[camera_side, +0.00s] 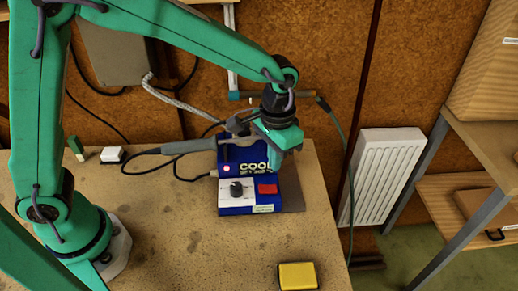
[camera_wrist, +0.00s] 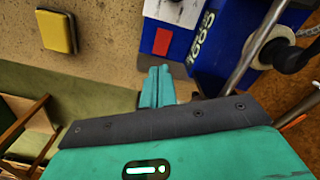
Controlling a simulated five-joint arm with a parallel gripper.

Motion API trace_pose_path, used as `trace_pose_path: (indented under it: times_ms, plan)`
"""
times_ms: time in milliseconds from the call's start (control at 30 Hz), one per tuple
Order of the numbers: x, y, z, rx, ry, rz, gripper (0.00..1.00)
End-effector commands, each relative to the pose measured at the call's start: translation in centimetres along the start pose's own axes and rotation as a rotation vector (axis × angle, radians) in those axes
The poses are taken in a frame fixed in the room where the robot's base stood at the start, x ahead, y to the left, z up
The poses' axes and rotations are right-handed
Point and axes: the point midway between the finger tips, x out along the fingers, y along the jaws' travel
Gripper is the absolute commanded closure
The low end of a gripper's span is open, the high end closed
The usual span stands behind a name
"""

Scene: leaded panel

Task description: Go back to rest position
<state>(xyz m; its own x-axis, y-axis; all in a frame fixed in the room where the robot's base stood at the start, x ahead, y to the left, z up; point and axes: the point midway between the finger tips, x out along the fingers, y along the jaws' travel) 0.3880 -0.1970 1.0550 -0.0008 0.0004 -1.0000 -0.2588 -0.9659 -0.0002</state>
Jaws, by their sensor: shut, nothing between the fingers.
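My gripper (camera_side: 281,158) hangs in front of the upper face of a blue soldering station (camera_side: 249,211) in the side view. In the wrist view its two green fingers (camera_wrist: 157,72) are together with nothing between them. The blue station (camera_wrist: 205,66) lies just beyond and right of the fingertips there. I cannot tell whether they touch it. The station has a red switch, a black knob and a "COOL" label, which my gripper partly covers in the side view.
A yellow sponge (camera_side: 297,276) lies near the table's front right edge; the wrist view shows it (camera_wrist: 57,31) upper left. A grey-handled iron (camera_side: 188,146) with a cable sits left of the station. The table's front middle is clear.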

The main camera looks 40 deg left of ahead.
Motion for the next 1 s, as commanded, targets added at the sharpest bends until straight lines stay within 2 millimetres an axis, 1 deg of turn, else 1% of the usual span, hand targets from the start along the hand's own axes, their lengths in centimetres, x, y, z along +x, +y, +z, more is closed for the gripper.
trace_pose_path:
  times_ms: [267,467,667,800,1000]
  plan:
    - [-0.1,-0.1,0.0,-0.001,0.002,0.0,1.0]
    - [-1.1,-0.9,0.5,-0.012,0.021,0.004,1.0]
    - [-3.7,-3.1,1.9,-0.037,0.07,0.012,1.0]
    - [-5.8,-5.1,3.5,-0.063,0.116,0.015,1.0]
    - [-8.4,-7.7,6.2,-0.098,0.182,0.016,1.0]
